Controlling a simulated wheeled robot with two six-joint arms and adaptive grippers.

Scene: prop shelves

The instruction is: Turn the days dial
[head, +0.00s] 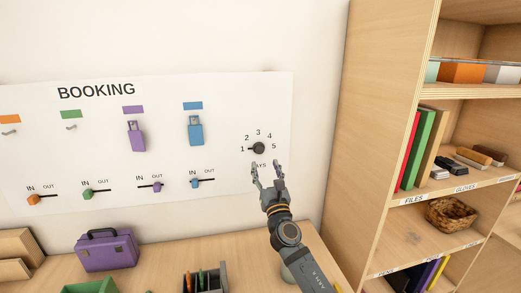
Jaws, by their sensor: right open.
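The days dial (259,148) is a small black knob at the right end of the white BOOKING board (225,115). The numbers 1 to 5 arc around it, and its pointer extends left toward the 1. My right gripper (267,168) is open and empty just below the dial, with its fingers pointing up at it. The fingers partly cover the DAYS label. I see no contact with the knob. My left gripper is not in view.
A purple tag (137,136) and a blue tag (196,131) hang on the board above several IN/OUT sliders. A purple case (106,250) and a dark pen holder (206,279) stand on the wooden counter below. A tall wooden shelf (378,130) rises at right.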

